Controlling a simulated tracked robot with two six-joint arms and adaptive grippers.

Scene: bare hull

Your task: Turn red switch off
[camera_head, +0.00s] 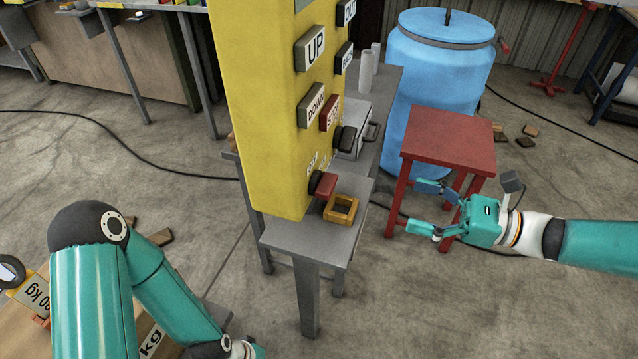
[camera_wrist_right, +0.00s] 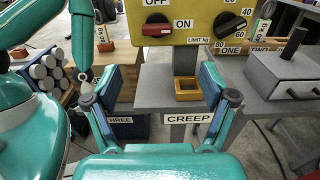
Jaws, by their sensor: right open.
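The red switch (camera_head: 323,185) sits low on the side face of a tall yellow control box (camera_head: 255,100). In the right wrist view the red switch (camera_wrist_right: 157,28) lies level, with the label ON at its right and OFF above it. A black switch (camera_head: 345,139) is on the same face, to the right of the red one in the right wrist view (camera_wrist_right: 207,31). My right gripper (camera_head: 412,207) is open and empty, right of the box and apart from it, its fingers pointing toward the box. Its open fingers (camera_wrist_right: 168,90) frame the area below the switches. My left gripper is out of view.
A small yellow open tray (camera_head: 330,217) rests on a grey table (camera_head: 285,238) below the switches. A red stool (camera_head: 450,138) and a blue barrel (camera_head: 440,75) stand behind my right gripper. A grey drawer box (camera_wrist_right: 290,82) is at the right in the wrist view.

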